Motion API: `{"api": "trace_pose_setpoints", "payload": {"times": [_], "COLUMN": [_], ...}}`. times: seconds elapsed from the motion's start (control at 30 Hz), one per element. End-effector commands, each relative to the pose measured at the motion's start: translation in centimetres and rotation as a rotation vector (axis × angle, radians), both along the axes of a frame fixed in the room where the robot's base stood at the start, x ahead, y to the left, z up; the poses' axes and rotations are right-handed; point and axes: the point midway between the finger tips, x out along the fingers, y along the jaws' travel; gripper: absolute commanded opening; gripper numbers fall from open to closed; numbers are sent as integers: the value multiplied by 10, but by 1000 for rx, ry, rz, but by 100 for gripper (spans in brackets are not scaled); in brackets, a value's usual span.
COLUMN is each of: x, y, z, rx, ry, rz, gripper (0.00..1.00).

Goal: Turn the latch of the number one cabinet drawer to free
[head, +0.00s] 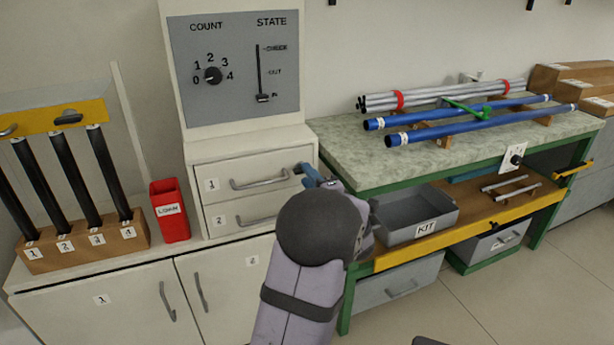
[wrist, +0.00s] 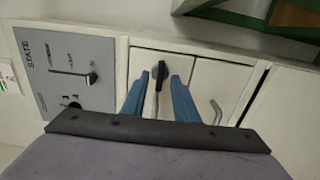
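The number one drawer (head: 225,172) is the upper of two pale drawers, shut, with a grey bar handle (head: 258,183). Its small dark latch shows in the wrist view (wrist: 160,71), near the drawer's edge. My gripper (head: 306,171) is at the right end of this drawer front. In the wrist view its two blue fingers (wrist: 159,77) are apart, with the latch seen between their tips. I cannot tell whether they touch it. In the head view the fingers largely hide the latch.
Drawer two (head: 228,217) is just below. A grey panel with a count knob and state slider (head: 236,65) stands above. The green-framed bench (head: 345,160) is close on the right, with a grey KIT tray (head: 400,226) on its lower shelf. A red bin (head: 170,210) stands left.

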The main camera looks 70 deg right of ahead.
Motion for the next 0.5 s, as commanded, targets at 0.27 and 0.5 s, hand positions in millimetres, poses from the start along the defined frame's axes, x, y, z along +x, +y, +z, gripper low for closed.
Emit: {"api": "trace_pose_setpoints", "payload": {"times": [0.27, 0.5], "x": [10, 10], "y": [-9, -9], "z": [0, 0], "rx": [1, 1], "ry": [-1, -1], "rz": [0, 0], "gripper": [27, 20]}}
